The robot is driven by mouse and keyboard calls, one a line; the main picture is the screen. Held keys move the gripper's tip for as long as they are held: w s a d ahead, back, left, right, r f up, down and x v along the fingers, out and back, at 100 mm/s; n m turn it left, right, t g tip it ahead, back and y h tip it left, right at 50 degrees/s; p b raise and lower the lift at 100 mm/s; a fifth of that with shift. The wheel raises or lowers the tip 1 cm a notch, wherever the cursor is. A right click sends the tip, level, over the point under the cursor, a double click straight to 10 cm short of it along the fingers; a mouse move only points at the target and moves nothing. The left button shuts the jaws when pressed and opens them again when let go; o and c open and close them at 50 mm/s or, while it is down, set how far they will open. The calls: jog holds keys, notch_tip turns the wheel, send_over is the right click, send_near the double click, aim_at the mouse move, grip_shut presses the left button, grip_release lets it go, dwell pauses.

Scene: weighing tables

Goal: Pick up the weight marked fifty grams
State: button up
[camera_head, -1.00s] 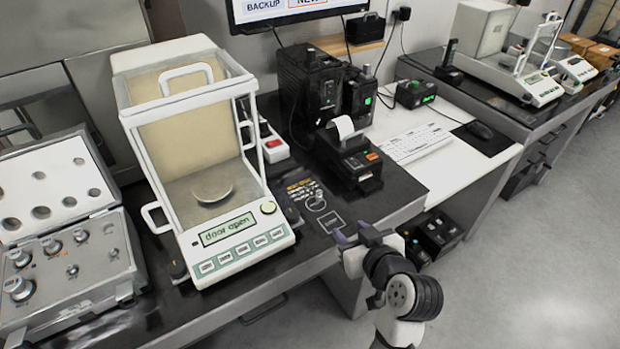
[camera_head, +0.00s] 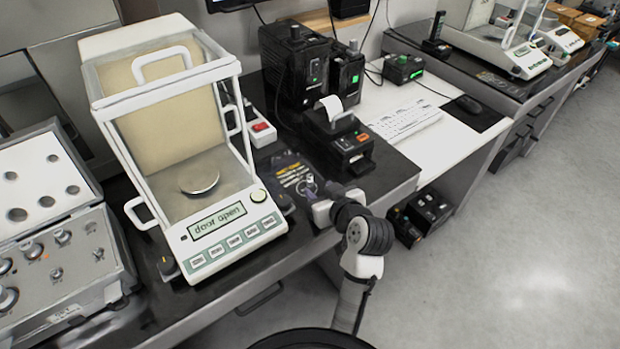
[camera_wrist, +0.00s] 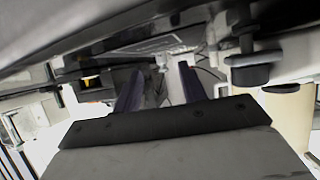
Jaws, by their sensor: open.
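Several metal knobbed weights sit in the open grey case (camera_head: 75,300) at the left edge of the head view. One weight (camera_head: 31,250) stands in the back row and a larger one (camera_head: 6,298) is cut by the picture edge. Their markings are too small to read, so I cannot tell which is fifty grams. My gripper (camera_head: 312,192) is at the black table's front edge, right of the balance and far from the case. In the wrist view my gripper (camera_wrist: 158,85) shows two dark, parted fingers with nothing seen clearly between them.
The balance (camera_head: 230,235) stands between the case and my gripper, its display reading "door open" and its round pan (camera_head: 199,178) bare. A label printer (camera_head: 345,145) is just behind my gripper. Open floor (camera_head: 520,240) lies to the right.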

aim_at(311, 182)
jog(key=x, duration=0.2)
jog(key=p+x, duration=0.1)
jog(key=shift+w+a+r, duration=0.1)
jog(key=shift+w+a, duration=0.2)
jog(key=shift+w, duration=0.1)
jog(key=shift+w+a, duration=0.1)
jog(key=shift+w, duration=0.15)
jog(key=shift+c, duration=0.2)
grip_shut()
